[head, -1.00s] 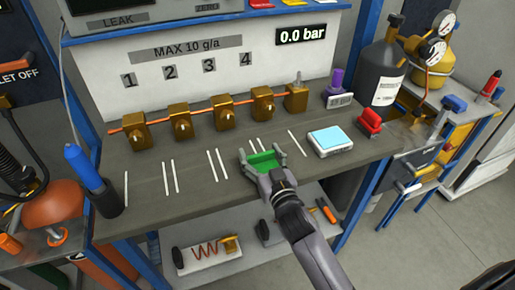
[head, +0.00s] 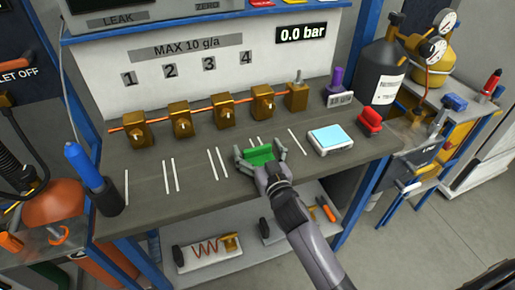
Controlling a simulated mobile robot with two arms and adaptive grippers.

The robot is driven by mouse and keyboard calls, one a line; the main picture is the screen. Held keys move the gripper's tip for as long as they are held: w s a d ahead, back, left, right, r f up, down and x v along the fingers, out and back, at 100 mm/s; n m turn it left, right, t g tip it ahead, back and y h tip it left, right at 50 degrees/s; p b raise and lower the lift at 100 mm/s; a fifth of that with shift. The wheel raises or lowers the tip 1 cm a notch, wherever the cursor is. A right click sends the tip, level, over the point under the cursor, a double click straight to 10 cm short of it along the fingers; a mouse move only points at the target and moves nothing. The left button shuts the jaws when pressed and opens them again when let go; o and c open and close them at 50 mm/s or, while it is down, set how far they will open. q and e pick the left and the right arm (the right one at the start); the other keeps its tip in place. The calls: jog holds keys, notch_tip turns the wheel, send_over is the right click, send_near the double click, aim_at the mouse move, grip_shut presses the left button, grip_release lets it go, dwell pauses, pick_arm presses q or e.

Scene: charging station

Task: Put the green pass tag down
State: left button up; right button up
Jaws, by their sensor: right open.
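The green pass tag (head: 262,155) lies at the front part of the grey bench top (head: 150,198), near the white tally marks. My right gripper (head: 260,151) reaches in from the lower right. Its fingers are spread on either side of the tag, with the tag between them. The fingers look apart from the tag's edges, and the tag appears to rest on the bench, though its underside is hidden. My left gripper is not in view.
Brass valve blocks (head: 180,122) on a copper pipe stand behind. A white scale with a blue top (head: 331,139) and a red item (head: 370,121) stand to the right. A blue-capped black cylinder (head: 97,178) stands at the left end. A lower shelf (head: 215,258) holds several parts.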

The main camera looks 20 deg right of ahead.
aim_at(265, 159)
jog(key=shift+r, duration=0.1)
